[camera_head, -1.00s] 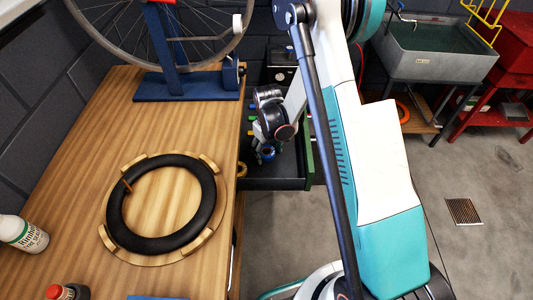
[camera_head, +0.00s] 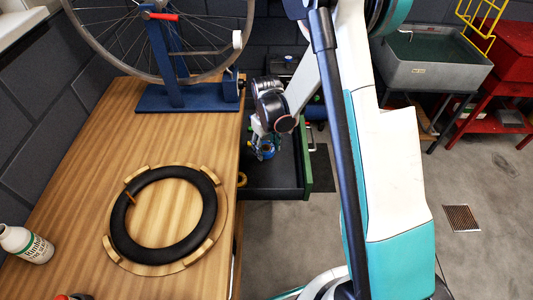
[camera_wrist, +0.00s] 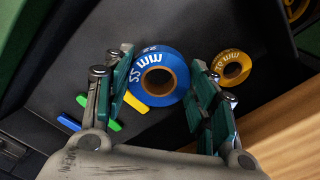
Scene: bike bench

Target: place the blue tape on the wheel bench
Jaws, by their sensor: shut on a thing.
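The blue tape (camera_wrist: 176,62) is a round roll with a tan core, in the wrist view between the two fingers of my gripper (camera_wrist: 162,84). My gripper is shut on it. In the head view my gripper (camera_head: 262,140) is over the open drawer (camera_head: 270,182) to the right of the bench, with the blue tape (camera_head: 266,153) at its tip. I cannot tell whether the tape touches the drawer floor. The wheel bench (camera_head: 100,130) is a wooden top at the left, apart from the tape.
On the bench, a blue wheel stand (camera_head: 185,97) is at the back, a black tyre ring (camera_head: 117,212) on a round wooden holder is in the middle, and a white bottle (camera_head: 25,244) is at the left. A yellow tape (camera_wrist: 243,66) lies in the drawer. Bare wood surrounds the tyre.

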